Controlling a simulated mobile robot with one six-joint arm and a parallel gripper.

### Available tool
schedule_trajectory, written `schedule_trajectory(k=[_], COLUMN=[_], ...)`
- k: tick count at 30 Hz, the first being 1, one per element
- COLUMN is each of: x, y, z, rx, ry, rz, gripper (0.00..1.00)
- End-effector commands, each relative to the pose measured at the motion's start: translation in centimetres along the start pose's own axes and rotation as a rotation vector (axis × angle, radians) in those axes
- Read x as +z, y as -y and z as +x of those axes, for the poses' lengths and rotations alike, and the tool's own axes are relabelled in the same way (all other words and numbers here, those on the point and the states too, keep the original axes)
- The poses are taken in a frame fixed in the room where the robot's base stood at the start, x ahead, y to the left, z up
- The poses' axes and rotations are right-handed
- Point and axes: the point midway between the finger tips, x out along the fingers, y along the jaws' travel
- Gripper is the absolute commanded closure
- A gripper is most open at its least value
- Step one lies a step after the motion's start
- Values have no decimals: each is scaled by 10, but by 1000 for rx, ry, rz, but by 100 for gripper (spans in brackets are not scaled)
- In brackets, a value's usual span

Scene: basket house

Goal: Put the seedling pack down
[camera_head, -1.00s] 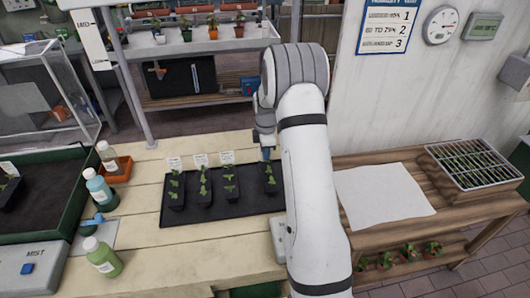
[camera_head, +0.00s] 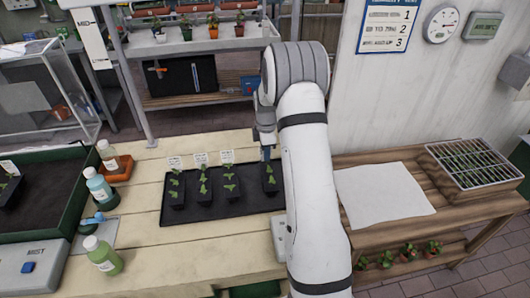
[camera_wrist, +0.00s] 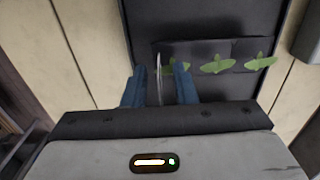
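The seedling pack (camera_head: 271,180), a narrow black strip with green seedlings, sits at the right end of the black tray (camera_head: 222,208), right of three similar packs. In the wrist view the pack (camera_wrist: 238,47) lies just beyond my fingers. My gripper (camera_head: 266,153) is at the pack's far end, partly hidden by my arm. In the wrist view its two blue fingers (camera_wrist: 160,84) are apart, with the thin white label (camera_wrist: 159,68) seen edge-on between them. Gaps show on both sides of the label, so the gripper looks open. The pack appears to rest on the tray.
Three labelled packs (camera_head: 203,187) stand left on the tray. Bottles (camera_head: 102,255) and a green-edged bin (camera_head: 70,215) are farther left. A white sheet (camera_head: 383,193) and a gridded seedling tray (camera_head: 474,163) are on the right bench. The pale table front is mostly clear.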

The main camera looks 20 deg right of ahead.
Motion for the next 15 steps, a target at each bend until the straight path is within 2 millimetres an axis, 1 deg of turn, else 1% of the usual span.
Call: schedule_trajectory(k=[5, 9, 12, 15], x=[0, 0, 1, 1], y=[-2, -1, -1, -1], z=[-34, -65, -85, -100], rx=[8, 7, 6, 5], ry=[0, 0, 0, 0], rz=[1, 1, 1, 1], gripper=[75, 75, 75, 75])
